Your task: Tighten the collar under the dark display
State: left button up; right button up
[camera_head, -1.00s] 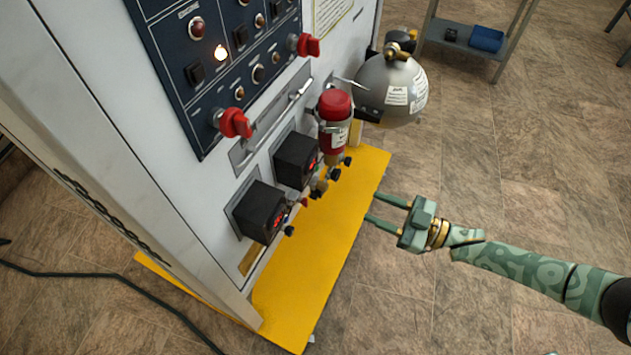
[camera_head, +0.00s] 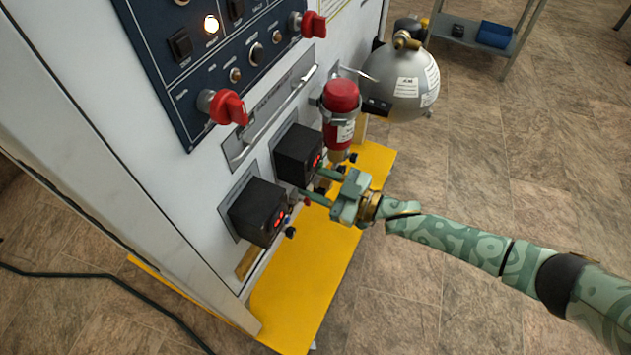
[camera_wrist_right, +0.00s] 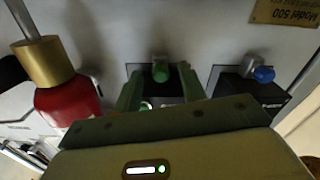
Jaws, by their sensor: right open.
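Two dark display boxes stick out of the white panel, an upper one (camera_head: 298,154) and a lower one (camera_head: 257,211). Both show red marks on their side faces, so I cannot tell which is the dark display. My right gripper (camera_head: 312,182) is open, its fingers reaching toward the panel just below the upper box. In the right wrist view, a green knob (camera_wrist_right: 160,70) lies between the fingertips, apart from them as far as I can see. A blue knob (camera_wrist_right: 264,74) sits to the right there. The collar is not clearly visible. My left gripper is not in view.
A red cylinder (camera_head: 340,98) hangs right of the upper box, close to my fingers. A silver sphere (camera_head: 402,82) is beyond it. Red handles (camera_head: 228,107) and a metal bar handle (camera_head: 281,109) project above. A yellow base plate (camera_head: 290,295) lies below.

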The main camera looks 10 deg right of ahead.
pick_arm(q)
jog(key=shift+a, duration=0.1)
pick_arm(e)
grip_shut()
pick_arm(q)
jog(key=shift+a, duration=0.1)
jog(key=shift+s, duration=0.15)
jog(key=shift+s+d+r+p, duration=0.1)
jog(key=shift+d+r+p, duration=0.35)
jog(key=shift+p, duration=0.5)
pick_arm(e)
jog(key=shift+m, duration=2.9)
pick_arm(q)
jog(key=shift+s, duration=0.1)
